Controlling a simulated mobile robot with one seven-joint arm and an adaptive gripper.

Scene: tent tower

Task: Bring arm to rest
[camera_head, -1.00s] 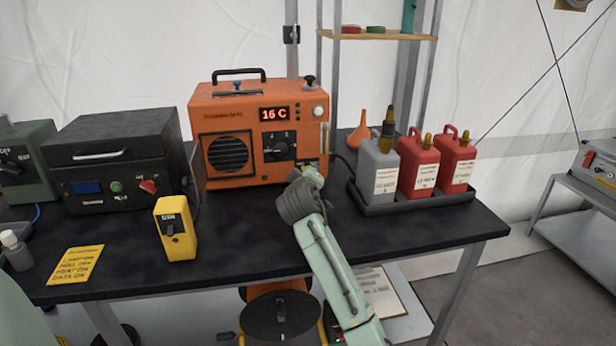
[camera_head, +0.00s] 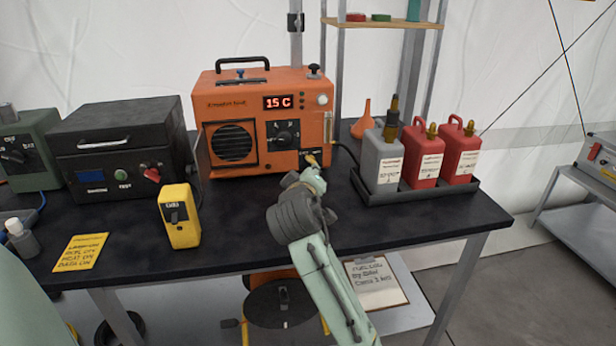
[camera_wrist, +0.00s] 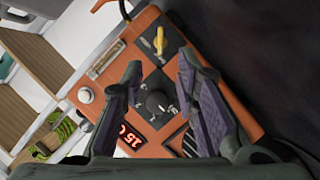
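My arm (camera_head: 318,270) reaches up from the bottom of the head view over the front of the black table. My gripper is at its far end, in front of the orange heater (camera_head: 262,125), and is mostly hidden behind my wrist there. In the wrist view my gripper (camera_wrist: 158,78) has its two fingers apart with nothing held between them. The heater's panel, with a dark round knob (camera_wrist: 157,102) and a yellow-tipped lever (camera_wrist: 159,40), shows beyond and between the fingers. The heater display (camera_head: 277,102) reads 15 C.
A grey can (camera_head: 385,160) and two red cans (camera_head: 423,158) stand in a black tray (camera_head: 415,194) at right.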

